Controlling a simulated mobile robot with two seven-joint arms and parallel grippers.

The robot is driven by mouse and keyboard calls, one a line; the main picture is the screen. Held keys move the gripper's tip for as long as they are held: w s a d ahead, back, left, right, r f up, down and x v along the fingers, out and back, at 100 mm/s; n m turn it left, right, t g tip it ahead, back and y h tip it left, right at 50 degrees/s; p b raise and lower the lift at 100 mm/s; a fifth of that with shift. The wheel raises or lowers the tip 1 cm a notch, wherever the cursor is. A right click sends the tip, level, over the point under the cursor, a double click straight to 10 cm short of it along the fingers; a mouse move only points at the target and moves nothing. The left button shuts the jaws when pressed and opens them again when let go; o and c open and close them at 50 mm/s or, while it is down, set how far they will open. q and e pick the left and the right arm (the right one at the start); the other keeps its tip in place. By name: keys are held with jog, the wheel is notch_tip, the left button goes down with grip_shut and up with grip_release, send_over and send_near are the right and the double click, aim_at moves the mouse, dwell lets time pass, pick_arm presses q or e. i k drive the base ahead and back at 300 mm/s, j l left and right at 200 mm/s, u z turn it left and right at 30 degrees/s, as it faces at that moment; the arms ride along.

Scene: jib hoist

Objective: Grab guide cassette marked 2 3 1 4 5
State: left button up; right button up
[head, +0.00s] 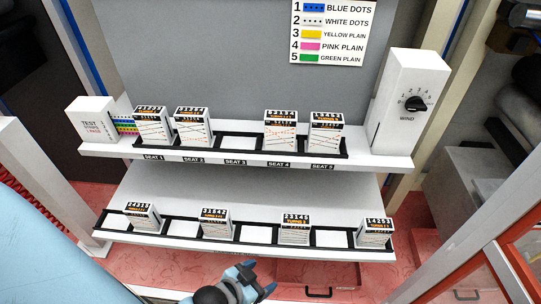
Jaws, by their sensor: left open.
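Guide cassettes are white boxes with black number strips on top and coloured lines on their fronts. The cassette whose strip seems to read 2 3 1 4 5 (295,229) stands on the lower shelf, third from the left; the small print is hard to read. My left gripper (258,280) is open and empty at the bottom of the head view, below and left of that cassette and apart from it. My right gripper is not in view.
Other cassettes on the lower shelf are at far left (141,217), left of middle (215,224) and far right (375,232), with empty seats between. Several more stand on the upper shelf (240,158), where seat 3 (238,143) is empty. A WIND dial box (407,105) stands at upper right.

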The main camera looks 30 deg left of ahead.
aim_at(295, 228)
jog(key=u, duration=0.7)
